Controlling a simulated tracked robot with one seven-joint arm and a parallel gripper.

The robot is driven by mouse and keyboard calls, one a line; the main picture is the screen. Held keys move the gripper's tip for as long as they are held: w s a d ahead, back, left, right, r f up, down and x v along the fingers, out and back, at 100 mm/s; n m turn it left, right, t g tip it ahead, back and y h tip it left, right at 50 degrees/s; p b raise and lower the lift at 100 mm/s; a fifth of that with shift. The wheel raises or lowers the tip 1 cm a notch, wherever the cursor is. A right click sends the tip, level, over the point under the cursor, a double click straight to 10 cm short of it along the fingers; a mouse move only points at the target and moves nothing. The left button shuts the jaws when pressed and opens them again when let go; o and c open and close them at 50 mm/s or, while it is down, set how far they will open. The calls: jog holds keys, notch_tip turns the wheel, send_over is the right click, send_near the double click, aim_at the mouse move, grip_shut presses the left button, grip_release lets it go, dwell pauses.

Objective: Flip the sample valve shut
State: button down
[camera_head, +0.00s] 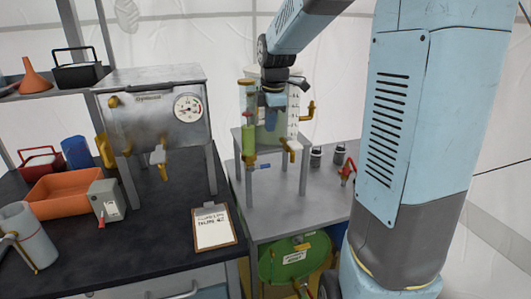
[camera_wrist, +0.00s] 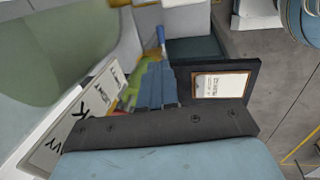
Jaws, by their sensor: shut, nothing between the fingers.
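A pale tank (camera_head: 268,125) stands on a grey metal stand in the middle of the head view. Its left side carries a green and yellow upright fitting (camera_head: 249,135), with a small blue handle (camera_head: 263,166) low beside it. A blue lever also shows past my fingers in the wrist view (camera_wrist: 160,38). A brass tap (camera_head: 291,148) sits at the tank's lower front. I cannot tell for sure which is the sample valve. My gripper (camera_head: 273,99) is shut and empty at the tank's upper front; its fingers hide part of the green fitting in the wrist view (camera_wrist: 156,86).
A metal box with a gauge (camera_head: 155,105) and its own tap stands to the left. A clipboard (camera_head: 214,228) lies on the dark bench. An orange tray (camera_head: 62,192) and grey jug (camera_head: 27,238) are further left. A red-handled tap (camera_head: 347,170) is right of the stand.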

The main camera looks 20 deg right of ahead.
aim_at(270, 165)
jog(key=w+f, duration=0.1)
jog(key=f, duration=0.8)
jog(key=w+f, duration=0.1)
jog(key=f, duration=0.3)
jog(key=shift+w+f, duration=0.35)
jog(key=shift+d+f, duration=0.3)
jog(key=shift+f, duration=0.35)
jog(key=shift+d+f, duration=0.25)
jog(key=shift+f, duration=0.35)
jog(key=shift+r, duration=0.2)
notch_tip(270, 165, up, 13)
jog(key=s, duration=0.2)
jog(key=shift+s, duration=0.35)
jog(key=shift+r, duration=0.1)
